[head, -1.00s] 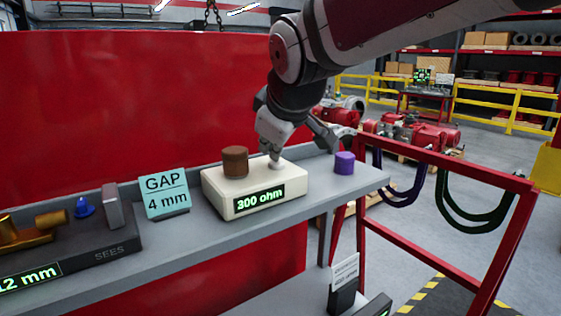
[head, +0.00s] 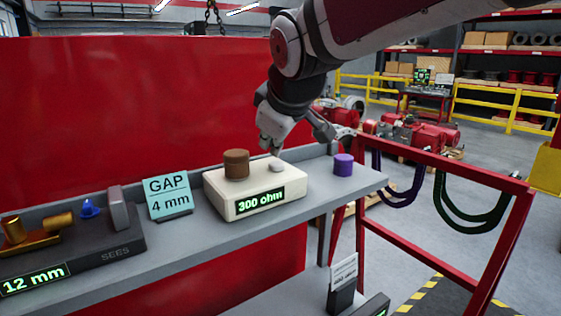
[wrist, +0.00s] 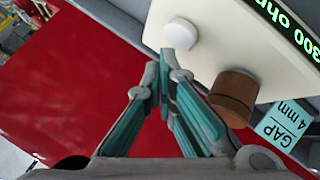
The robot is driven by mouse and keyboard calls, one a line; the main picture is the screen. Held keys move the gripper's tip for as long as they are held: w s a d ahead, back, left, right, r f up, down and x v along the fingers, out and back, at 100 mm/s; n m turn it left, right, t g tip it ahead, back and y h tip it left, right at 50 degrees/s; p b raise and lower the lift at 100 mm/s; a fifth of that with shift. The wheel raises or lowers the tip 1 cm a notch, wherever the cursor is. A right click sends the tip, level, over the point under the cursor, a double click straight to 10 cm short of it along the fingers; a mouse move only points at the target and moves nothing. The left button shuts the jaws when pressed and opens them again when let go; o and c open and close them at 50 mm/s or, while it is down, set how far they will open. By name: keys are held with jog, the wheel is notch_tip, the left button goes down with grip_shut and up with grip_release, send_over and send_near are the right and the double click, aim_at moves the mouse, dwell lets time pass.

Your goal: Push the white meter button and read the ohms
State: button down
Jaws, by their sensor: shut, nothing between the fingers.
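The white meter (head: 225,207) sits on the grey shelf, and its green display (head: 261,202) reads "300 ohm". The white round button (head: 277,165) is on the meter's top, right of a brown cylinder (head: 236,164). My gripper (head: 276,152) is shut and empty, with its tips just above and behind the button, apart from it in the head view. In the wrist view the shut fingertips (wrist: 163,58) show close to the button (wrist: 180,33), and the brown cylinder (wrist: 233,95) is to their right.
A purple cylinder (head: 343,164) stands right of the meter. A red panel (head: 110,120) rises behind the shelf; a red rail (head: 440,164) is at right.

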aim_at(274, 164)
jog(key=shift+r+p, duration=1.35)
jog(key=shift+r, duration=1.15)
jog(key=s+d+f+m+g+h, duration=0.1)
jog(key=s+d+f+m, duration=0.3)
jog(key=s+d, duration=0.3)
jog(key=s+d+f+m+g, duration=0.1)
jog(key=s+d+f+m, duration=0.3)
jog(key=s, duration=0.8)
jog(key=s+d+f+m+g+h, duration=0.1)
jog(key=s+d+f+m, duration=0.3)
jog(key=s+d, duration=0.5)
jog(key=shift+s+d+f+h, duration=0.3)
jog(key=shift+s+d+f, duration=0.05)
jog(key=shift+f, duration=0.2)
